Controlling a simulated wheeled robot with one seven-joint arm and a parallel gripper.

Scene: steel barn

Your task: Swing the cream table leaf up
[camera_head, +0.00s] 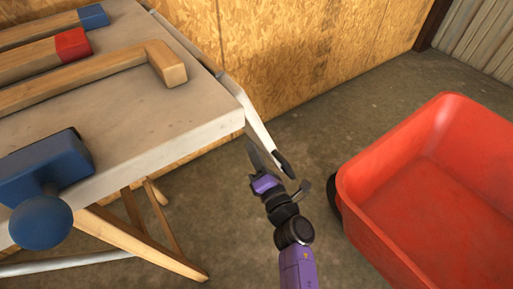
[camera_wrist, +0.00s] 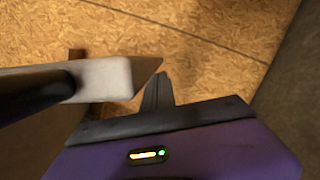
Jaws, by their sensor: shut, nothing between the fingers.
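The worktable (camera_head: 140,120) has a pale top and fills the left of the head view. The cream leaf (camera_head: 252,112) shows as a narrow pale strip sloping down beyond the table's right edge, with a black piece (camera_head: 283,163) at its lower end. Most of the leaf is hidden by the tabletop. My gripper (camera_head: 252,148) is shut and empty, just below the table's right corner and left of the black piece. In the wrist view a pale edge (camera_wrist: 103,80) and a dark bar lie left of my fingertips (camera_wrist: 158,90). I cannot tell whether they touch.
A red tub (camera_head: 400,180) stands close on the right. Wooden clamp-like tools (camera_head: 110,78) and a blue vise-like piece (camera_head: 45,170) are on the tabletop. A chipboard wall (camera_head: 290,50) stands behind. Bare floor (camera_head: 330,125) shows between the table and tub.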

